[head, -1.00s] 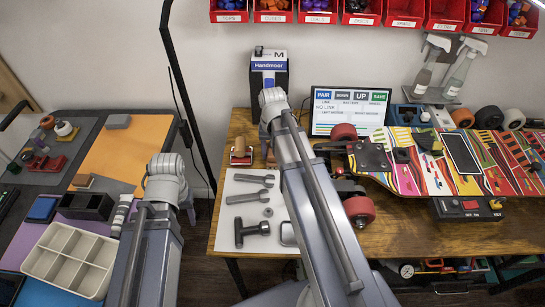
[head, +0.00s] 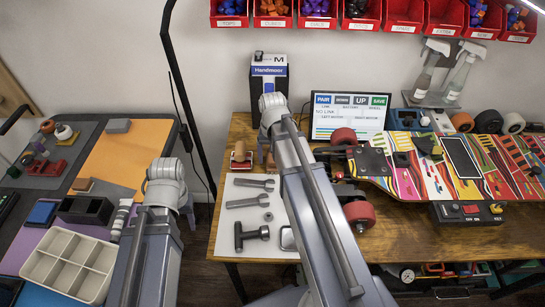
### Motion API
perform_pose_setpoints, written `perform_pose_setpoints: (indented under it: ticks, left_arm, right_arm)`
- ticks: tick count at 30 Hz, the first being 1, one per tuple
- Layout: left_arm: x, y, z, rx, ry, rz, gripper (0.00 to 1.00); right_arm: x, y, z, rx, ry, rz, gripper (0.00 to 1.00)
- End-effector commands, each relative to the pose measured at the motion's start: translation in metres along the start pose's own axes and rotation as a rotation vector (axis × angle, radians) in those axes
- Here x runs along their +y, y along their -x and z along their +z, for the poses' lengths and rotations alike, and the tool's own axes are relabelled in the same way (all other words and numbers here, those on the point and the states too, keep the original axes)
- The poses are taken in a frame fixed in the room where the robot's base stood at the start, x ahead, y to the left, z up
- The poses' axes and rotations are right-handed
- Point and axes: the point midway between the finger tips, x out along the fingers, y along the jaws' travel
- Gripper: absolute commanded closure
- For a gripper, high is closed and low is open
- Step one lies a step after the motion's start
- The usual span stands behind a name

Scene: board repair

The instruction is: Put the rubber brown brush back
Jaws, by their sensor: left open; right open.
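A brown-handled tool (head: 241,157), like a roller or brush, stands at the left back of the wooden workbench (head: 385,240). I cannot tell for sure that it is the rubber brown brush. A small brown block (head: 82,185) lies on the left table, on the edge of the orange mat. My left gripper (head: 188,204) is open and appears empty, at the right edge of the left table, mostly hidden behind my wrist. My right gripper (head: 266,148) is open and appears empty, just right of the brown-handled tool and largely hidden by my arm.
A white mat (head: 229,208) holds wrenches (head: 247,202) and a hammer (head: 251,236). A colourful skateboard (head: 405,180) covers the bench's right. A Handmoor box (head: 269,80) and a screen (head: 348,117) stand behind. An empty divided tray (head: 70,262) sits front left. Red bins (head: 315,22) hang above.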

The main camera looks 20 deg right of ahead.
Motion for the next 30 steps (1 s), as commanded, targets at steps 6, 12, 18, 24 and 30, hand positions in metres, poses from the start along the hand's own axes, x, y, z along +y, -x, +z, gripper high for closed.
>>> perform_pose_setpoints:
  ticks: [6, 12, 18, 24, 30]
  left_arm:
    - [-0.002, 0.017, 0.001, 0.000, 0.000, 0.000, 0.50]
    - [-0.004, 0.043, 0.003, 0.000, 0.000, 0.000, 0.50]
    - [-0.007, 0.074, 0.004, 0.000, 0.001, 0.000, 0.50]
    - [-0.010, 0.103, 0.006, 0.000, 0.001, 0.000, 0.50]
    - [-0.011, 0.120, 0.007, 0.000, 0.001, 0.000, 0.50]
  right_arm:
    - [0.000, 0.017, 0.000, 0.000, 0.000, 0.000, 0.19]
    - [0.000, 0.044, 0.000, 0.000, 0.000, 0.000, 0.19]
    - [0.000, 0.074, 0.000, 0.000, 0.000, 0.000, 0.19]
    - [0.000, 0.104, 0.000, 0.000, 0.000, 0.000, 0.19]
    - [0.000, 0.121, 0.000, 0.000, 0.000, 0.000, 0.19]
